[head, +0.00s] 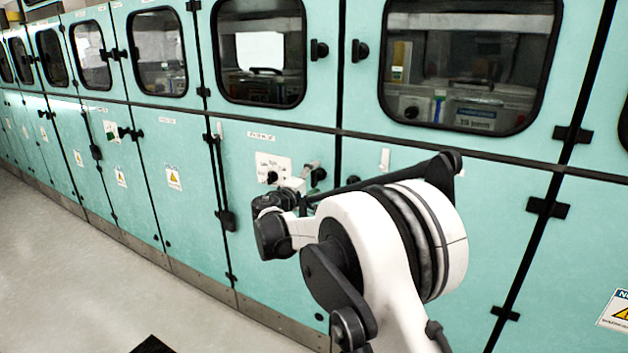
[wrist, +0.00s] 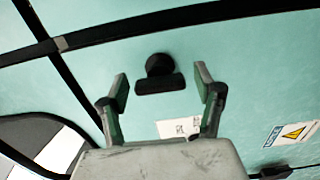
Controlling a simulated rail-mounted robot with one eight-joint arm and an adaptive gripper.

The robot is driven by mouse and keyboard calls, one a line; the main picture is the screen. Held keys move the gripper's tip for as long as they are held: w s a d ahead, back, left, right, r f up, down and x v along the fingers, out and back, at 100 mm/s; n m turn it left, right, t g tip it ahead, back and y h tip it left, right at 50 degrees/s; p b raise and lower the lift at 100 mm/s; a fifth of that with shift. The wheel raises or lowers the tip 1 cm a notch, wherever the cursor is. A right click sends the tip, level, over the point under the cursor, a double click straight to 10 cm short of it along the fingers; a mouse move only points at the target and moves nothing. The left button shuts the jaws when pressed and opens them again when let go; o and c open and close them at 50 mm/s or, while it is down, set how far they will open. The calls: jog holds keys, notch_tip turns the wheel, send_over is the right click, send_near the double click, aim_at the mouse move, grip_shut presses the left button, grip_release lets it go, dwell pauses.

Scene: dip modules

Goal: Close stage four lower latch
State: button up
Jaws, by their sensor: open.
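A black latch (wrist: 160,65) with a round knob and a short crossbar sits on a teal lower cabinet panel in the wrist view. Its crossbar lies roughly level in that picture. My gripper (wrist: 162,88) is open, with one green-padded finger on each side of the latch; the fingers look apart from it. In the head view, my gripper (head: 305,178) is at the upper right of a lower door (head: 265,235), just left of the black latch (head: 319,178). My arm hides part of this area, and the label above is too small to read.
Upper windowed doors have black latches (head: 319,50) above. Black hinges (head: 547,207) stick out at right. A warning sticker (wrist: 291,133) shows in the wrist view. The floor (head: 80,270) at left is mostly clear.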

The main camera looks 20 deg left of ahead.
jog(key=s+a, duration=0.2)
jog(key=s, duration=1)
jog(key=shift+w, duration=0.1)
jog(key=w+d+r+m+g+h+p, duration=0.1)
jog(key=d+r+m+g, duration=0.15)
jog(key=d, duration=0.65)
jog(key=d+r+m+g+h+p, duration=0.1)
jog(key=d+r, duration=0.3)
jog(key=d, duration=0.6)
jog(key=s+d+r+m+g+p, duration=0.15)
jog(key=s+d, duration=0.25)
jog(key=d, duration=0.5)
jog(key=s+d+r+m+g, duration=0.2)
jog(key=s+d+r+m, duration=0.15)
jog(key=d, duration=0.65)
jog(key=s+d+f+m+g+y+p, duration=0.1)
jog(key=s+d+m+g+y+p, duration=0.15)
jog(key=s+d, duration=1.05)
jog(key=s+d+f+m+y+p, duration=0.1)
jog(key=s+f+m, duration=0.1)
jog(key=s, duration=0.6)
jog(key=s+d+f+m+g+y+p, duration=0.1)
jog(key=s+f+m, duration=0.1)
jog(key=s, duration=0.6)
jog(key=shift+s+d+f+m, duration=0.2)
jog(key=shift+s+d+m, duration=0.2)
jog(key=shift+m, duration=0.1)
